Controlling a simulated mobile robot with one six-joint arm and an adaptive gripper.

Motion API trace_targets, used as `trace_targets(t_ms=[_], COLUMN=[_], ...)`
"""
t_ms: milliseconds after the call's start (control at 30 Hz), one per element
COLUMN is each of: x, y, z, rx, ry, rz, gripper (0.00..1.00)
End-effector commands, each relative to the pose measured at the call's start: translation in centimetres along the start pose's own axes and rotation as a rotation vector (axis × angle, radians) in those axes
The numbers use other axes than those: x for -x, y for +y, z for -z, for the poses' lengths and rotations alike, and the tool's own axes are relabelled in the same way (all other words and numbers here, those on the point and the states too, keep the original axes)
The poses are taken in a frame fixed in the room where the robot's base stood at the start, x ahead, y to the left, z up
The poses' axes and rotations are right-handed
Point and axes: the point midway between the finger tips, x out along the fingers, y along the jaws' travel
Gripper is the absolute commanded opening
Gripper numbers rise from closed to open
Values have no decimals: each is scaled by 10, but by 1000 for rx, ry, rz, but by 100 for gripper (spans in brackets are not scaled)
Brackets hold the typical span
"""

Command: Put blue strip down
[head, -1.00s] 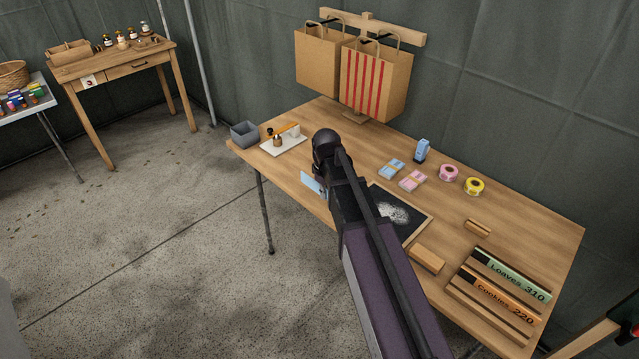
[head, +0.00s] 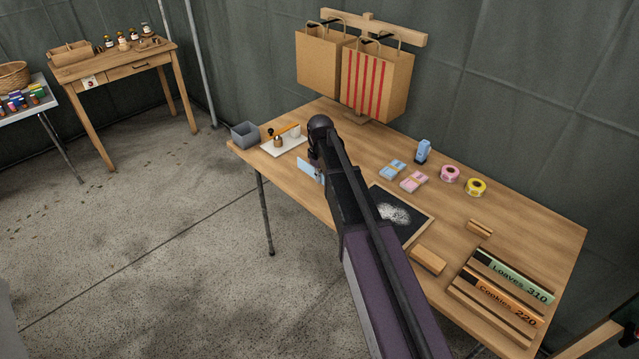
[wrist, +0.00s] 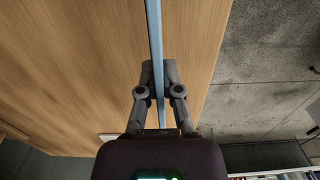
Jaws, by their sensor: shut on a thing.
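My gripper (wrist: 159,94) is shut on the blue strip (wrist: 154,35), which stands on edge between the fingers in the wrist view and runs up out of the picture. In the head view a light blue end of the strip (head: 310,170) shows to the left of my arm, near the table's front edge. My arm hides the gripper and the rest of the strip there. The wooden table (head: 530,225) lies under the strip, with its edge to the right of the gripper in the wrist view. I cannot tell whether the strip touches the table.
A white tray (head: 270,150) with small items and a grey bin (head: 244,134) stand at the table's left end. A dark framed board (head: 418,225), a wooden block (head: 428,261) and a rack with the Loaves (head: 505,270) and Cookies (head: 500,302) strips lie to the right.

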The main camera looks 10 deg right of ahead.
Motion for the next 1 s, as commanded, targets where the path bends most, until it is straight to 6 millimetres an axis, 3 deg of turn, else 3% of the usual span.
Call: trace_targets(t_ms=[133, 500, 1000], x=[-2, -34, -37], y=[8, 6, 6], z=[13, 10, 10], rx=[0, 0, 0], ry=[0, 0, 0], rz=[0, 0, 0], gripper=[0, 0, 0])
